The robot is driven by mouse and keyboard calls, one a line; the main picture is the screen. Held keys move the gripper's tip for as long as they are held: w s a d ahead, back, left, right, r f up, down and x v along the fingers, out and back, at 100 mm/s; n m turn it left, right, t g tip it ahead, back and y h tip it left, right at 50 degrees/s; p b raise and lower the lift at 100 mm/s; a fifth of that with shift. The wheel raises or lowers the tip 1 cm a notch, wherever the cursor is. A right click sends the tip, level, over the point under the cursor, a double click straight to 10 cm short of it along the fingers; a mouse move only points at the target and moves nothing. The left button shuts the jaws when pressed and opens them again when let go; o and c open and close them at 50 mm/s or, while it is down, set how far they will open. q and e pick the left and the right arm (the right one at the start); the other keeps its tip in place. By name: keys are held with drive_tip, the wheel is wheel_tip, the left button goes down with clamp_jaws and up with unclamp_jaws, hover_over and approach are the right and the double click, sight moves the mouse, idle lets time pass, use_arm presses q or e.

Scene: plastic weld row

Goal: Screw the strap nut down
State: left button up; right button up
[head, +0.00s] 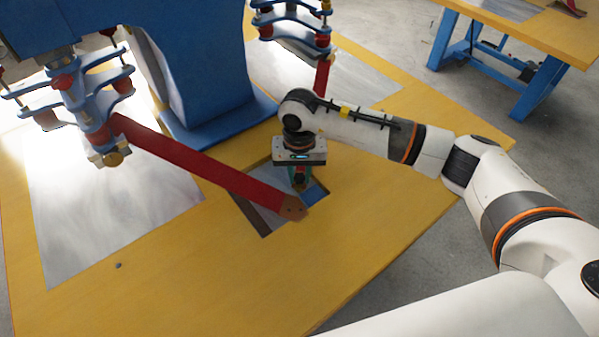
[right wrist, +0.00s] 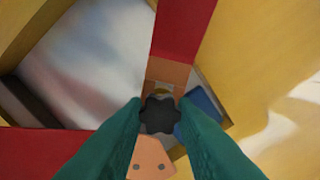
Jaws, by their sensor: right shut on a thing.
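The strap nut (right wrist: 160,116) is a dark, star-shaped knob between the teal fingers of my right gripper (head: 300,180), seen in the right wrist view. My right gripper is shut on it and points down over the recess. One red strap (head: 195,163) runs from the left clamp to a brown end piece (head: 292,208) at the recess; its riveted end piece also shows in the right wrist view (right wrist: 151,160). A second red strap (right wrist: 181,28) comes from the top, its end piece (right wrist: 166,72) beside the nut. The stud is hidden below the nut. My left gripper is out of view.
The yellow table (head: 190,285) has a square recess (head: 262,222) with a blue block (head: 314,194). A blue machine (head: 205,70) with clamps (head: 97,105) stands behind on the left. The front of the table is mostly clear. Another table (head: 535,38) stands back right.

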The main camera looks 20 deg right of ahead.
drive_tip(key=m, duration=0.9)
drive_tip(key=shift+m, duration=0.4)
drive_tip(key=m, duration=0.4)
drive_tip(key=shift+m, duration=0.4)
drive_tip(key=m, duration=0.3)
drive_tip(key=shift+m, duration=0.3)
drive_tip(key=o, duration=0.9)
